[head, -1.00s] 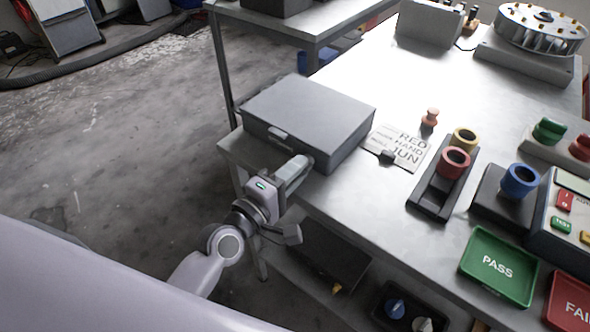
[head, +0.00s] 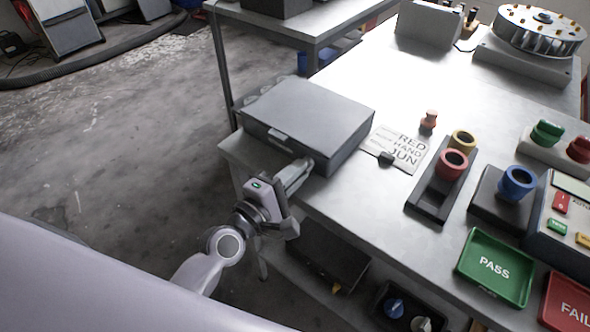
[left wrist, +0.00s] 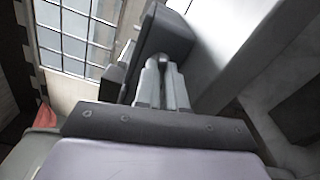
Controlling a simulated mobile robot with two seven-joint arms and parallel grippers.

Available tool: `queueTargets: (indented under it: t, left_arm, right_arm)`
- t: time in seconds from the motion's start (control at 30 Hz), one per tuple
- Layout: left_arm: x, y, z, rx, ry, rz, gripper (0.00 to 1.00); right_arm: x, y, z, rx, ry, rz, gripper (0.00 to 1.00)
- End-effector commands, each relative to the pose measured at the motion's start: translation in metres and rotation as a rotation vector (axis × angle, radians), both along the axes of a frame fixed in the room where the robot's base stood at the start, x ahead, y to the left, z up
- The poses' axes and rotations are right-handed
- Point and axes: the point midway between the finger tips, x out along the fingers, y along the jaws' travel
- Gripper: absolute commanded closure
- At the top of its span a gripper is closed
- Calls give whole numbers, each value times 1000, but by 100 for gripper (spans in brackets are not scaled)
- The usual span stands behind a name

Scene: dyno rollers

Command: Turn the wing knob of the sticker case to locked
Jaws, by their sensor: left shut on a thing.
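The sticker case (head: 310,112) is a closed grey box at the table's near left corner, with a latch (head: 281,137) on its front. My left gripper (head: 303,168) reaches the right part of the case's front face. In the left wrist view, the fingers (left wrist: 160,64) are close together against the dark case (left wrist: 168,36). They are shut on the wing knob, which the fingers hide, so its angle cannot be read. My right gripper is not in view.
A printed card (head: 402,148) lies right of the case, with a small red peg (head: 428,121) behind it. Ring holders, a green PASS tray (head: 496,266) and a red FAIL tray (head: 570,306) stand farther right. A lower shelf lies under the table.

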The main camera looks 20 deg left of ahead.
Motion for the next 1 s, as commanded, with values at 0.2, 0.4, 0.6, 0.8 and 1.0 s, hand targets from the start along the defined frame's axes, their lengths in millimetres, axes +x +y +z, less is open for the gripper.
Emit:
queueTargets:
  t: [0.2,0.4,0.6,0.8,1.0]
  left_arm:
    - [0,0,1,-192,71,0,100]
    - [0,0,0,-373,136,1,100]
    - [0,0,1,-552,201,0,100]
    - [0,0,0,-730,266,1,100]
    - [0,0,1,-906,330,1,100]
  right_arm:
    - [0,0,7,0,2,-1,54]
    - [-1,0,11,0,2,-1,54]
    - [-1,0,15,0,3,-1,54]
    - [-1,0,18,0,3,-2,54]
    - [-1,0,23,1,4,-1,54]
